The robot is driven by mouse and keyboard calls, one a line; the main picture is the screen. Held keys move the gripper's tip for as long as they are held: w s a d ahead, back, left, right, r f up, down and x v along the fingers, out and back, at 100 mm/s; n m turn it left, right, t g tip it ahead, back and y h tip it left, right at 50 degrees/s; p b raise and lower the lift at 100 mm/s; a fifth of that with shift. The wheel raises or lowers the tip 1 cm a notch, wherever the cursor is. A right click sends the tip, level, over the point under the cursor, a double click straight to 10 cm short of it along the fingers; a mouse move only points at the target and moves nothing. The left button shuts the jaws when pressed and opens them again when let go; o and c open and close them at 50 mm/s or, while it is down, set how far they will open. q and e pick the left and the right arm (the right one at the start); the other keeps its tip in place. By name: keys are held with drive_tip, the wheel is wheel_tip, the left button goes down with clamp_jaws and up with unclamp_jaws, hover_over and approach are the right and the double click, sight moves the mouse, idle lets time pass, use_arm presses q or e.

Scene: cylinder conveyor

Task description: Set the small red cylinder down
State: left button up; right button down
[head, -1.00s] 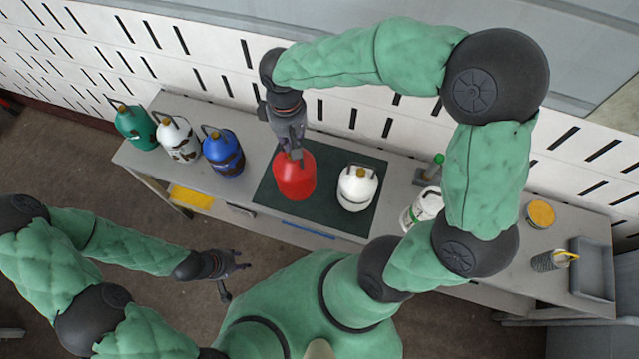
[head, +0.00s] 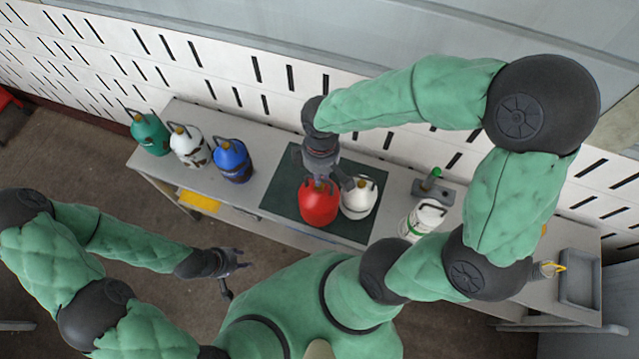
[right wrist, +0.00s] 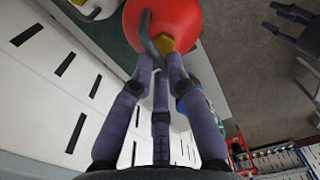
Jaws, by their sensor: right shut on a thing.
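The small red cylinder (head: 319,206) is near the front of the dark green mat (head: 284,190) on the bench. It looks upright, close beside a white cylinder (head: 358,200); I cannot tell whether they touch or whether its base rests on the mat. My right gripper (head: 322,182) is above it, shut on its handle. In the right wrist view the fingers (right wrist: 158,62) meet at the dark handle by the yellow valve of the red cylinder (right wrist: 172,20). My left gripper (head: 246,258) is open and empty, in front of the bench over the floor.
Blue (head: 232,162), white-and-black (head: 188,147) and green (head: 150,134) cylinders stand at the left on the bench. A white-and-green cylinder (head: 424,218) and a grey device with a green knob (head: 433,184) are right of the mat. A grey tray (head: 580,281) sits at the far right. The mat's left part is clear.

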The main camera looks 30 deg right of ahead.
drive_tip(key=w+d, duration=0.1)
drive_tip(key=w+d+f, duration=0.2)
drive_tip(key=w, duration=0.1)
drive_tip(key=w+d+f, duration=0.2)
drive_tip(key=w+f, duration=0.2)
drive_tip(key=f, duration=0.5)
drive_tip(key=shift+d, duration=0.35)
drive_tip(key=shift+f, duration=0.1)
drive_tip(key=c, duration=1.7)
unclamp_jaws()
drive_tip(key=shift+f, duration=0.15)
drive_tip(key=o, duration=0.5)
